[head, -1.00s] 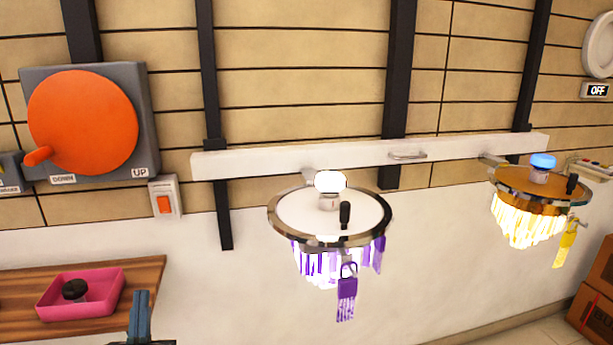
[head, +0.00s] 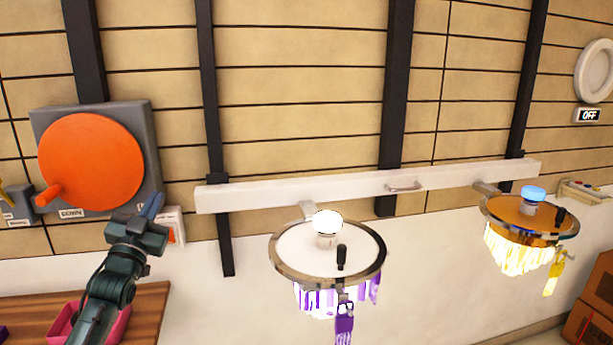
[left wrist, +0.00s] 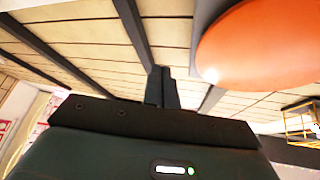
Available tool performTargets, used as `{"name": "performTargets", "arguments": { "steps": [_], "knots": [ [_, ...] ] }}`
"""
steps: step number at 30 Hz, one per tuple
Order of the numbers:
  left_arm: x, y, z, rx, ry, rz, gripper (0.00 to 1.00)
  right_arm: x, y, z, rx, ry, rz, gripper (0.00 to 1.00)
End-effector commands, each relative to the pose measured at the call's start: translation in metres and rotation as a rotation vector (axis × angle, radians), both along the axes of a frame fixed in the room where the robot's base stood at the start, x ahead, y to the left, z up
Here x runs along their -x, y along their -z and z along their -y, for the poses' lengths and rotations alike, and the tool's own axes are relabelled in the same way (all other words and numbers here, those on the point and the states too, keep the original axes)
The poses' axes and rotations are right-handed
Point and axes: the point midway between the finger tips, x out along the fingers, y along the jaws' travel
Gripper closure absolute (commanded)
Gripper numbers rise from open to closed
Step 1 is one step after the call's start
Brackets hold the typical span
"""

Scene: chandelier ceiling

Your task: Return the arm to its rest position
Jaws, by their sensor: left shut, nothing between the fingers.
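My left gripper (head: 152,207) is shut and empty, raised in front of the wall at the left of the head view. Its shut fingers also show in the left wrist view (left wrist: 161,88), with nothing between them. In the head view it lies just below and right of the large orange dial (head: 90,160), covering the UP label and part of the white switch (head: 172,225). Whether it touches the wall fittings cannot be told. The dial also shows close by in the left wrist view (left wrist: 262,45). My right gripper is not in view.
A wooden shelf (head: 150,300) with a pink tray (head: 120,325) lies below, partly behind my left arm. A purple-fringed chandelier (head: 325,250) hangs at centre, a yellow one (head: 530,215) at right. Brown boxes (head: 590,315) stand at lower right. Open wall separates arm and chandelier.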

Motion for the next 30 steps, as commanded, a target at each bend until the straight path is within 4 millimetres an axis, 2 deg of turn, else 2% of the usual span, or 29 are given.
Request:
{"name": "performTargets", "arguments": {
  "steps": [4,10,12,17,20,23,26,27,30],
  "knots": [
    [-0.016,0.044,-0.014,0.033,-0.068,-0.248,1.00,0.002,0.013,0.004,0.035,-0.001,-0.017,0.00],
    [-0.018,0.098,-0.033,0.077,-0.168,-0.529,1.00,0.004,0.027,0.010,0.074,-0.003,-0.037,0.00],
    [-0.004,0.129,-0.018,0.071,-0.144,-0.568,1.00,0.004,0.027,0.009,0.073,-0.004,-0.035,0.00],
    [0.032,0.186,0.014,0.064,-0.092,-0.641,1.00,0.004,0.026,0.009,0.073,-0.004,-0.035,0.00],
    [0.064,0.225,0.038,0.066,-0.052,-0.697,1.00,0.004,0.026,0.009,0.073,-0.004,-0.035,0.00],
    [0.108,0.267,0.065,0.075,-0.005,-0.766,1.00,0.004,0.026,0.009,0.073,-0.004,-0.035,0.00],
    [0.165,0.306,0.096,0.098,0.047,-0.845,1.00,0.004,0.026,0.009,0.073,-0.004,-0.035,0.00],
    [0.190,0.320,0.108,0.111,0.068,-0.878,1.00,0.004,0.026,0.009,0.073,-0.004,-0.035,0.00],
    [0.252,0.345,0.136,0.152,0.114,-0.957,1.00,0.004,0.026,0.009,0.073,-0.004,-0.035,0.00]
  ]
}}
